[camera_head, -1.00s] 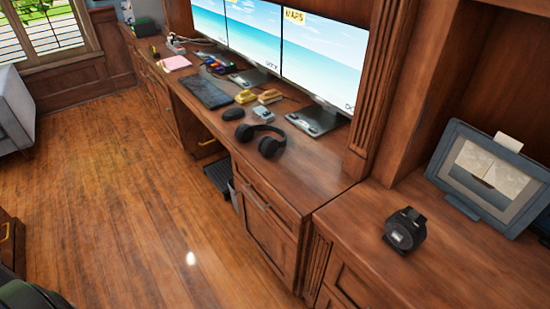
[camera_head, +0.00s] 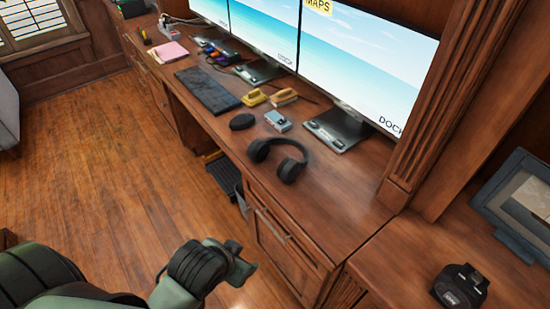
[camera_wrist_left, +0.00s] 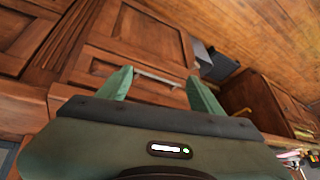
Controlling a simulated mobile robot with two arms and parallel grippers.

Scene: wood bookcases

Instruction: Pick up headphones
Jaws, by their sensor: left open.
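The black over-ear headphones (camera_head: 280,157) lie on the wooden desk (camera_head: 325,205), near its front edge and in front of a monitor stand. My left gripper (camera_head: 243,270) comes in from the lower left of the head view. It is in front of the desk's drawers, apart from the headphones and to their lower left. In the left wrist view its two green fingers (camera_wrist_left: 158,88) are spread with nothing between them, and they face the cabinet fronts. The headphones cannot be made out in the left wrist view. My right gripper does not show.
Monitors (camera_head: 360,50) stand along the back of the desk. A keyboard (camera_head: 207,90), a mouse (camera_head: 242,121), and a small grey device (camera_head: 278,121) lie left of the headphones. A black object (camera_head: 460,287) and a frame (camera_head: 518,205) are at right. Desk right of the headphones is clear.

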